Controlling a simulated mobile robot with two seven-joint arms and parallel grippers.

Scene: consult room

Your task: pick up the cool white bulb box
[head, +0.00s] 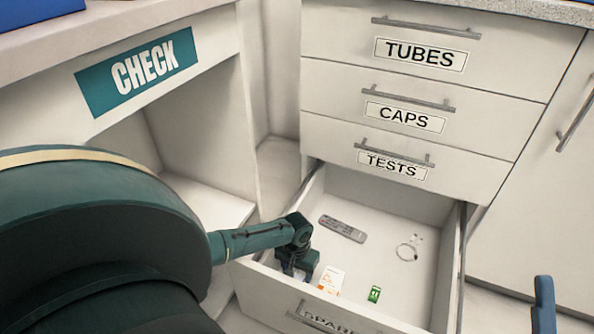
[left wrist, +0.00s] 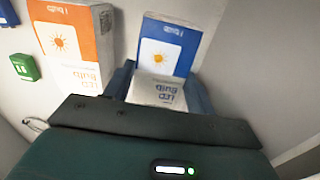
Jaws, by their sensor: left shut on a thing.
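A blue and white LED bulb box (left wrist: 168,50) with a small sun mark stands between the fingers of my left gripper (left wrist: 160,92) in the left wrist view. I cannot read "cool white" on it. The left gripper is shut on this box. In the head view my left gripper (head: 298,268) reaches down into the front left of the open bottom drawer (head: 390,212), and hides the box.
A small green box (head: 374,294), a dark remote (head: 343,229) and a thin coiled cable (head: 408,248) lie in the drawer. The shut TESTS drawer (head: 400,150) is above. A blue upright part (head: 543,305) shows at the lower right, perhaps mine.

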